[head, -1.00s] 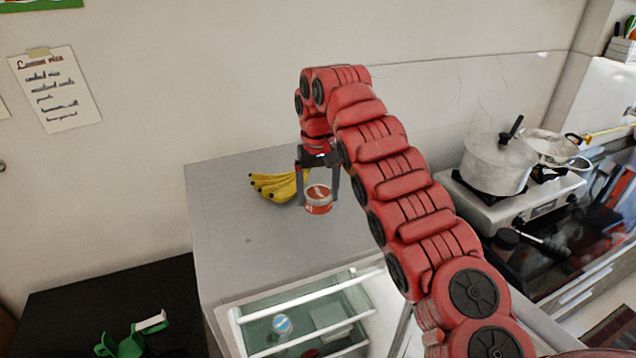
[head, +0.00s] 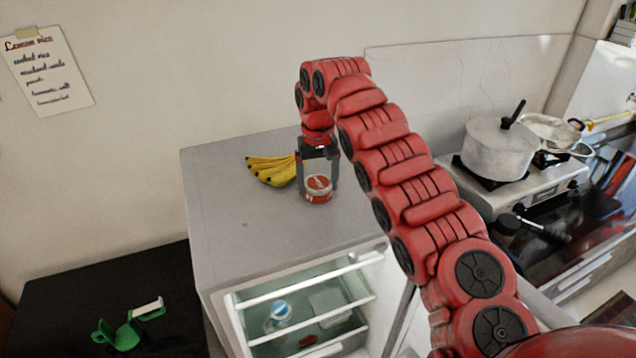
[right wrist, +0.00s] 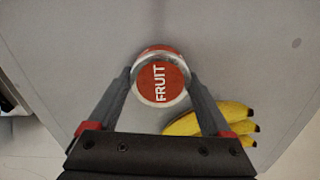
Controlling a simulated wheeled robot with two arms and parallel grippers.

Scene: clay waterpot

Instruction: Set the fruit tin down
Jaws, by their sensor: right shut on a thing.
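The fruit tin (head: 319,190) is a small round can with a red and white lid and side. In the right wrist view its lid (right wrist: 160,82) reads "FRUIT". My right gripper (head: 318,186) points down and is shut on the tin, one finger on each side. The tin is upright at the top of the grey fridge (head: 240,215); I cannot tell whether its base touches the surface. My left gripper is not in view.
Yellow bananas (head: 272,170) lie on the fridge top just left of the tin, close to a finger. The fridge front is open, showing shelves with containers. The fridge top is clear at front and left. A stove with a pot (head: 498,148) stands at the right.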

